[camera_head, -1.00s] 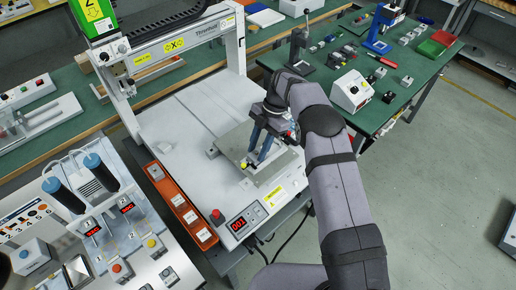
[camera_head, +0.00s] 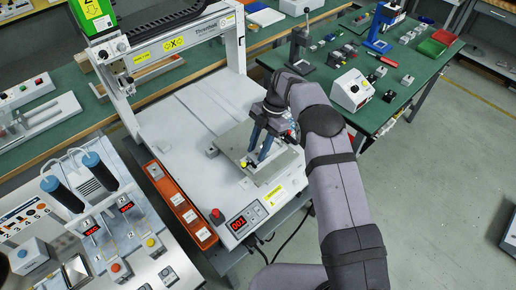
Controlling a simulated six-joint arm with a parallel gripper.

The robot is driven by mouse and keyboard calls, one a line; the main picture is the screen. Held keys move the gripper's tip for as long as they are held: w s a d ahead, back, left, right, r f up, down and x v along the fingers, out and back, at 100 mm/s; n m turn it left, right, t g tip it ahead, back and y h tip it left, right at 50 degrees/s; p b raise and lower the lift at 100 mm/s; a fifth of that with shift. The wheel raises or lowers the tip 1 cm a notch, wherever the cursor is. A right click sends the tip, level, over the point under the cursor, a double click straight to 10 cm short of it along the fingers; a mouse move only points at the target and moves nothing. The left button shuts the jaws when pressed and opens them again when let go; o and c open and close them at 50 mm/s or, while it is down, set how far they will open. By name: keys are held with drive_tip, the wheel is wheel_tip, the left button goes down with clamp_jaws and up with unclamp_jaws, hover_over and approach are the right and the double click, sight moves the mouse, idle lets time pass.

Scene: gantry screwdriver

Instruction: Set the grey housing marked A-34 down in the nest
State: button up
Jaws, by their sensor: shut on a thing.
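My gripper (camera_head: 257,152) points down over the grey metal plate (camera_head: 232,141) on the white gantry bed, near its front right. The jaws are shut on a small grey housing (camera_head: 245,163), which is mostly hidden by the fingers; its marking is not readable. The nest on the plate is hidden or too small to make out, so I cannot tell whether the housing touches it. A small yellow spot shows at the fingertips.
The gantry screwdriver head (camera_head: 122,68) stands at the back left, clear of my arm. A green bench (camera_head: 400,97) with small parts is to the right.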

sight(258, 153)
drive_tip(key=o, duration=1.1)
drive_tip(key=shift+o, duration=1)
drive_tip(key=shift+r, duration=0.1)
wheel_tip(258, 153, up, 8)
drive_tip(key=p, duration=0.4)
